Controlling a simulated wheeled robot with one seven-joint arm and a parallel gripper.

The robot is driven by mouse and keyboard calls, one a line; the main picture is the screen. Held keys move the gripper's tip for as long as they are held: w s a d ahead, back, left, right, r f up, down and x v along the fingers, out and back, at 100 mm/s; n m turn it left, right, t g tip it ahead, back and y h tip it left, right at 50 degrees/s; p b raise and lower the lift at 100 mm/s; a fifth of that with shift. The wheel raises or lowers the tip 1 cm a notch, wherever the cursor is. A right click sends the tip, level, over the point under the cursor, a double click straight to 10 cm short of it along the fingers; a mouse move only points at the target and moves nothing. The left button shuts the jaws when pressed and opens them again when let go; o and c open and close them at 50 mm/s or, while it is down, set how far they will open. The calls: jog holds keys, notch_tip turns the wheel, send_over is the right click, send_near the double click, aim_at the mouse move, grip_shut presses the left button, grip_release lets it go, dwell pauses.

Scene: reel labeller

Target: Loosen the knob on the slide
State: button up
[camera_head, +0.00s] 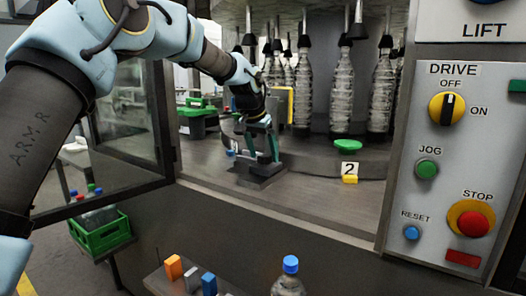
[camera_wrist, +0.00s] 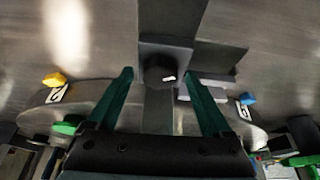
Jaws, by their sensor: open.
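The knob (camera_wrist: 158,72) is small, dark and many-sided, with a pale mark. It sits on the grey slide (camera_wrist: 165,47) in the wrist view. My gripper (camera_wrist: 159,76) is open, its two green fingers on either side of the knob. A gap shows between each finger and the knob, so nothing is gripped. In the head view my gripper (camera_head: 257,155) points down over the dark base of the slide (camera_head: 260,178) on the machine deck. The knob is too hidden there to make out.
Bottles (camera_head: 343,90) hang behind my gripper. A green disc (camera_head: 347,145) and a yellow block with a "2" card (camera_head: 350,176) lie to its right. The control panel (camera_head: 450,150) stands at right, a glass door (camera_head: 125,130) at left. The front deck is mostly clear.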

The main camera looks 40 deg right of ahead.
jog(key=shift+c, duration=0.2)
grip_shut()
dwell(0.6)
